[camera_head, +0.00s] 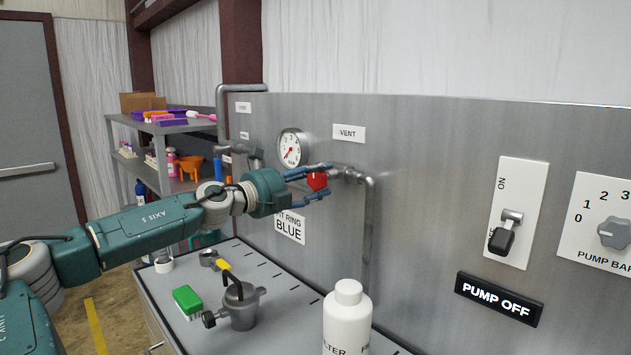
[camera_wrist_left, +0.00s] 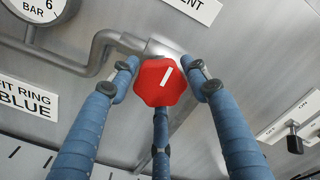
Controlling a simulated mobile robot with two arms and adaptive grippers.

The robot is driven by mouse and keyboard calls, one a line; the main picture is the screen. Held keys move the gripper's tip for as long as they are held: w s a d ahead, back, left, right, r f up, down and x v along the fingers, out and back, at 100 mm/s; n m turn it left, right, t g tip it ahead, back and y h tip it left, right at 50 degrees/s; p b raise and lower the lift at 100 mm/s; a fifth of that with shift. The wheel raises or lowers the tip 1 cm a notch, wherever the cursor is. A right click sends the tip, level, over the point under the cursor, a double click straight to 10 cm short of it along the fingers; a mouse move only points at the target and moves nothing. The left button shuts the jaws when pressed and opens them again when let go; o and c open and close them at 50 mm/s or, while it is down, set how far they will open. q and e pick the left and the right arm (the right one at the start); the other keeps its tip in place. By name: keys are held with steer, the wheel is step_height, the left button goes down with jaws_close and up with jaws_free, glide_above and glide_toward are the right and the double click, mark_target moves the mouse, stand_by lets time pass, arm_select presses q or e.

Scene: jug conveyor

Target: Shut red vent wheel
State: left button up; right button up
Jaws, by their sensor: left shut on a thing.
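The red vent wheel (camera_head: 317,181) sits on the pipe fitting below the VENT label (camera_head: 348,133) on the grey panel. In the left wrist view the wheel (camera_wrist_left: 160,82) faces the camera, with a white mark slanting slightly right of upright. My left gripper (camera_head: 322,180) comes in from the left with its blue fingers around the wheel. In the left wrist view the gripper (camera_wrist_left: 162,88) has a finger on each side of the wheel and one below it, shut on it. My right gripper is not in view.
A pressure gauge (camera_head: 291,149) is left of the wheel. Below, the bench (camera_head: 285,295) carries a metal pump-like body (camera_head: 240,308), a green block (camera_head: 187,300) and a white bottle (camera_head: 347,318). A switch plate (camera_head: 519,212) and PUMP OFF sign (camera_head: 498,299) are right.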

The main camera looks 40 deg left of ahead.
arm_select(q)
steer(key=shift+d+f, duration=0.1)
steer(key=shift+f, duration=0.05)
stand_by(0.3)
steer(key=o, duration=1.1)
steer(key=shift+o, duration=0.2)
steer(key=shift+d, duration=0.1)
